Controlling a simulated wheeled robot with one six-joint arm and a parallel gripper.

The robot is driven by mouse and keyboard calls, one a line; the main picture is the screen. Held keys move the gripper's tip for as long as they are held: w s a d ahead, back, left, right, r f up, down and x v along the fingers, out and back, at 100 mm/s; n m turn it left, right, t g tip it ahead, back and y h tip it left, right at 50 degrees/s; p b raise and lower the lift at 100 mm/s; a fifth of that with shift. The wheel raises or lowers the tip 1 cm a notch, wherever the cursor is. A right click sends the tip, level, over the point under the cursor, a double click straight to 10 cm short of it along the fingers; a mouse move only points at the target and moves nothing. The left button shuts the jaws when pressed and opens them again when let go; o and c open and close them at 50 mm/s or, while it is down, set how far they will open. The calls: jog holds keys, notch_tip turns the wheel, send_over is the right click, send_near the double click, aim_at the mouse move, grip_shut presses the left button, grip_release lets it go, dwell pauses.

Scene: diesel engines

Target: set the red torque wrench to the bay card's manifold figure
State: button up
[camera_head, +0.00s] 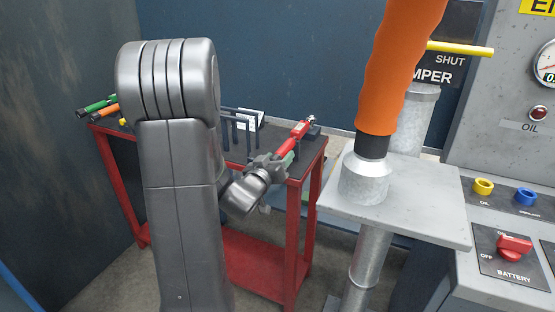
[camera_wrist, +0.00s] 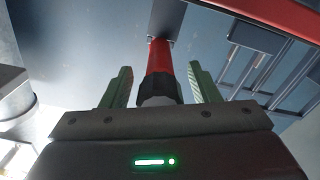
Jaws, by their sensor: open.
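The red torque wrench (camera_head: 294,139) lies at the right end of the dark-topped red cart, its head toward the back right. In the wrist view its red shaft and black collar (camera_wrist: 160,62) stand between the two green fingers. My gripper (camera_head: 277,160) is at the near end of the wrench. In the wrist view my gripper (camera_wrist: 160,88) is open, one finger on each side of the wrench, with a gap on both sides. The scale on the wrench is too small to read. White cards (camera_head: 250,118) stand on the cart, and their text cannot be read.
The red cart (camera_head: 292,225) has dark upright rack posts (camera_head: 235,130) beside the wrench. Green and orange handled tools (camera_head: 97,106) lie at its left end. A grey pedestal (camera_head: 420,205) with an orange hose (camera_head: 398,70) and a control panel (camera_head: 512,215) stand close on the right.

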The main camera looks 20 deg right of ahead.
jog(key=v, duration=1.3)
jog(key=shift+s+a, duration=0.25)
jog(key=shift+a, duration=0.1)
jog(key=shift+w+d, duration=0.1)
jog(key=x, duration=1.3)
jog(key=shift+w+d, duration=0.2)
jog(key=shift+d, duration=0.05)
